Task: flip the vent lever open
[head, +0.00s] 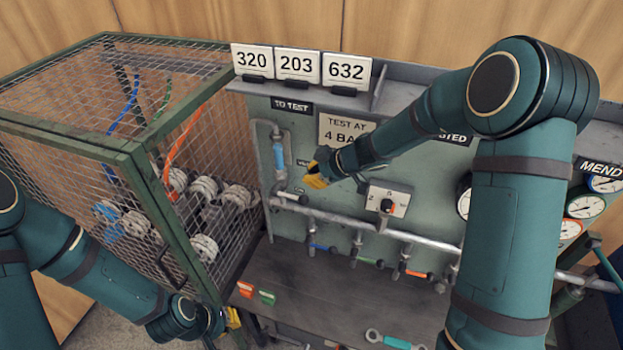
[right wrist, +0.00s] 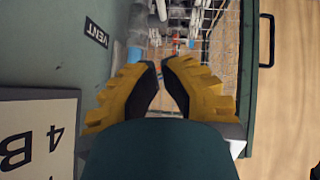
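A black VENT label (right wrist: 96,33) is on the grey-green panel in the right wrist view. Beside it runs an upright blue-sleeved pipe (right wrist: 137,50), which also shows in the head view (head: 279,157). At its lower end is a small horizontal handle (head: 290,197), perhaps the vent lever; its details are too small to tell. My right gripper (head: 317,174) is in front of the panel, right of this pipe and above the handle. In the right wrist view its yellow fingers (right wrist: 160,72) have a narrow gap, with nothing seen held. My left gripper (head: 235,318) is low, near the cage's front corner, mostly hidden.
A green-framed mesh cage (head: 122,150) with pipe parts stands left of the panel. A switch box (head: 388,199), grey piping (head: 350,220) and gauges (head: 585,206) are on the panel. The dark bench top (head: 330,295) holds coloured tags and a wrench.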

